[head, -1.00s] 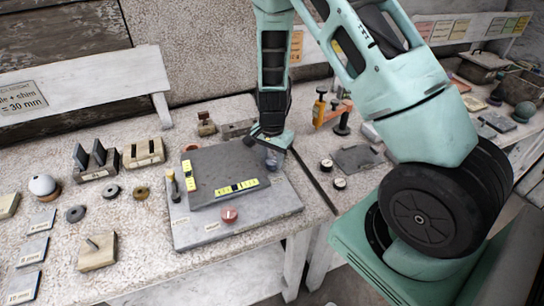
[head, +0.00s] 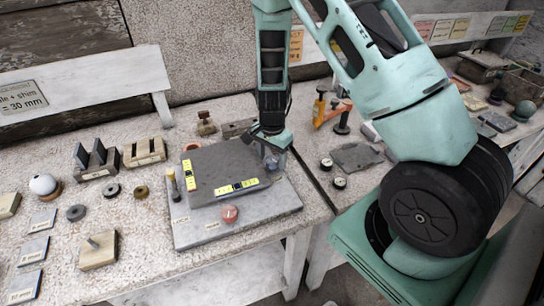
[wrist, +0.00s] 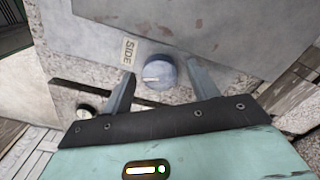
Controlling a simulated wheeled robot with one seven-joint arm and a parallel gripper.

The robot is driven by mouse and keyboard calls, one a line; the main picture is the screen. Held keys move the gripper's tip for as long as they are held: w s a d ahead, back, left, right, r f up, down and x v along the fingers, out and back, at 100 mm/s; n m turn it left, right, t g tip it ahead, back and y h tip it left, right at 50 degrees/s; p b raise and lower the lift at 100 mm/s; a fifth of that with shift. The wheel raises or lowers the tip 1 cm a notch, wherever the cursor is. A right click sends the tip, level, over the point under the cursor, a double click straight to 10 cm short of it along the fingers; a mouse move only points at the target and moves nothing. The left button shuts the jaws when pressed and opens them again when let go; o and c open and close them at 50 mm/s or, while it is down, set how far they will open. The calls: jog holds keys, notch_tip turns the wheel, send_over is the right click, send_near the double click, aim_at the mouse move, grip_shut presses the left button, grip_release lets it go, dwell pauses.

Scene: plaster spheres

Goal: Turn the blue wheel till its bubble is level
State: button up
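The blue wheel (wrist: 160,72) shows in the wrist view as a round knob with a pale line across its face, beside a label reading SIDE. My gripper (wrist: 161,70) is open, one finger on each side of the wheel, with a gap at both sides. In the head view my gripper (head: 273,153) is at the right back corner of the grey plate (head: 212,163) and mostly hides the wheel. Two yellow level vials lie on the plate, one along the left (head: 190,176) and one along the front (head: 237,187). Their bubbles are too small to read.
A red wheel (head: 229,214) stands at the front of the stone base (head: 270,208). Blocks, discs and a white sphere (head: 43,185) lie to the left. Dials and a dark slab (head: 357,156) lie to the right.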

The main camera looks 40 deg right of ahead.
aim_at(272, 159)
notch_tip(272, 159, up, 17)
jog(key=shift+r+b, duration=0.2)
jog(key=shift+b, duration=0.15)
dwell(0.3)
dwell(0.4)
jog(key=s+a+r+n+y, duration=0.1)
jog(key=s+a+n, duration=0.35)
jog(key=a, duration=0.35)
jog(key=s+a+r+n, duration=0.2)
jog(key=s+a+n, duration=0.1)
jog(key=a+n, duration=0.3)
jog(key=s+a+r+n, duration=0.1)
jog(key=s+a+n, duration=0.4)
jog(key=s, duration=0.3)
jog(key=s+a+n, duration=0.5)
jog(key=s+n, duration=0.2)
jog(key=s, duration=0.1)
jog(key=shift+s+r, duration=0.35)
jog(key=shift+s, duration=0.05)
